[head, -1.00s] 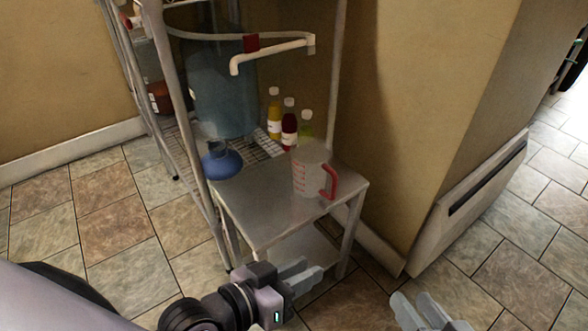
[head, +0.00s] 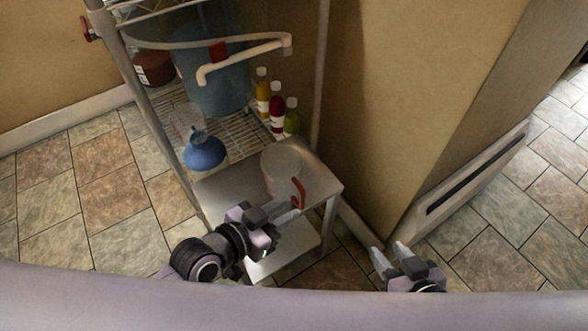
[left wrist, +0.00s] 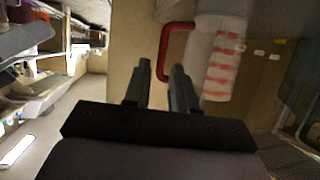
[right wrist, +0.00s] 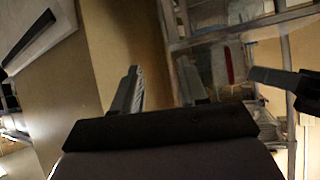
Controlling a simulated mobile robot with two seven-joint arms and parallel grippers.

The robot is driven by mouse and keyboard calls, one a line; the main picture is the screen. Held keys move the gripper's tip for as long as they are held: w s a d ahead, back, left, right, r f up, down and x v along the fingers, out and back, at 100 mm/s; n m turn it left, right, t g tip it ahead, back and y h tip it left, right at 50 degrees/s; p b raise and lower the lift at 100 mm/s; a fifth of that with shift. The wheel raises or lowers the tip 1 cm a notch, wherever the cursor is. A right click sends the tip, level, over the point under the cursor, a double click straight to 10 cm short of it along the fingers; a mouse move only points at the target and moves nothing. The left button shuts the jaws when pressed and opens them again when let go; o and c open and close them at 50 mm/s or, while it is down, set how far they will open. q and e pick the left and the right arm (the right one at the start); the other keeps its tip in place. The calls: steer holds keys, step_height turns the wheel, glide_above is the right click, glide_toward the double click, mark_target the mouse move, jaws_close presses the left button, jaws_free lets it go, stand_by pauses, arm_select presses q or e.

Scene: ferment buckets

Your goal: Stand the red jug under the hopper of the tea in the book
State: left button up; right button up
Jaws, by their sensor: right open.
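A clear jug with a red handle (head: 299,193) and red markings stands upright on a small metal table (head: 325,182). Its handle faces my left gripper, and the jug also shows in the left wrist view (left wrist: 222,65). My left gripper (head: 297,203) is open beside the handle. In the left wrist view the handle loop (left wrist: 165,60) lies just ahead of its fingertips; contact cannot be told. My right gripper (head: 388,250) is open and empty, low and right of the table. No hopper can be clearly identified, nor any tea or book.
A wire rack holds a large blue container (head: 215,85), several bottles (head: 277,108) and a blue funnel-shaped thing (head: 204,152). A white pipe (head: 245,58) with a downturned end hangs above. A wall corner stands right of the table. Tiled floor is clear at left.

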mark_target(302, 205)
arm_select(q)
steer(key=shift+b+x, duration=0.35)
steer(key=shift+x, duration=0.55)
steer(key=b+x, duration=0.1)
steer(key=x, duration=0.1)
steer(key=b+x, duration=0.1)
steer(key=x, duration=0.2)
steer(key=shift+w+a+f, duration=0.15)
steer(key=shift+a+f, duration=0.05)
arm_select(e)
steer(key=shift+w+a+r+n+y, duration=0.15)
steer(key=shift+w+a+r, duration=0.05)
steer(key=shift+a, duration=0.25)
steer(key=shift+w+a+r+n+y, duration=0.15)
steer(key=shift+w+a, duration=0.05)
steer(key=shift+a, duration=0.25)
arm_select(q)
jaws_close()
